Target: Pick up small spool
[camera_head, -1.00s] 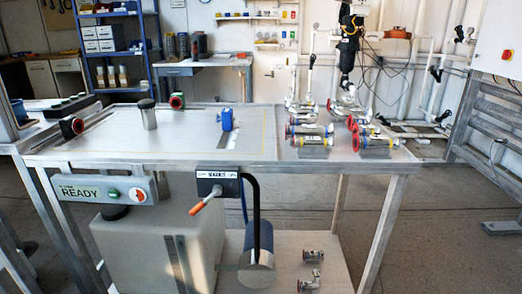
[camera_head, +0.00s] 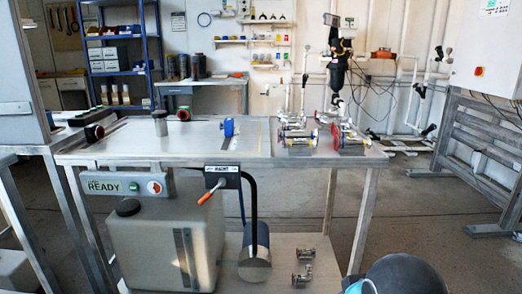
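Several short metal pipe pieces with red and blue flanged ends lie on the right part of the steel table. A left group of spools (camera_head: 297,138) and a right group of spools (camera_head: 350,139) lie close together there. Two small metal fittings, an upper one (camera_head: 305,253) and a lower one (camera_head: 302,276), lie on the lower shelf. I cannot tell which piece is the small spool. My gripper's fingers are out of view. A dark rounded part with a light-blue edge, which looks like my arm, shows at the bottom right.
The steel table (camera_head: 215,147) has bare room in its middle. A blue valve (camera_head: 228,128) and a grey cylinder (camera_head: 160,123) stand on it. A lever with an orange handle (camera_head: 209,194) juts from its front. The grey floor (camera_head: 420,215) is open at the right.

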